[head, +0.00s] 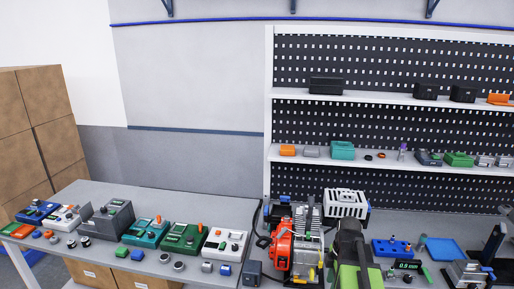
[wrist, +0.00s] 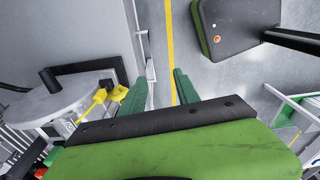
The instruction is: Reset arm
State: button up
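My gripper (wrist: 163,72) shows in the wrist view with two green fingers apart and nothing between them. The floor with a yellow line shows through the gap, so it is open and empty. It points down past a grey surface on its left. In the head view, my green and black arm (head: 352,258) rises at the bottom, right of the red engine. The fingertips cannot be made out there.
Control boxes line the left table (head: 225,270). Shelves (head: 390,97) stand behind. In the wrist view, a black-topped green object (wrist: 237,25) is at upper right, and machinery with yellow knobs (wrist: 100,96) is left.

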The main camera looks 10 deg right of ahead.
jog(key=a+f+m+h+b, duration=0.1)
jog(key=a+f+m+b, duration=0.2)
jog(key=a+m, duration=1.2)
jog(key=s+a+f, duration=0.1)
jog(key=a, duration=0.3)
jog(key=shift+a+f+m, duration=0.25)
jog(key=shift+f+m, duration=0.05)
jog(key=shift+f, duration=0.1)
jog(key=shift+d, duration=0.1)
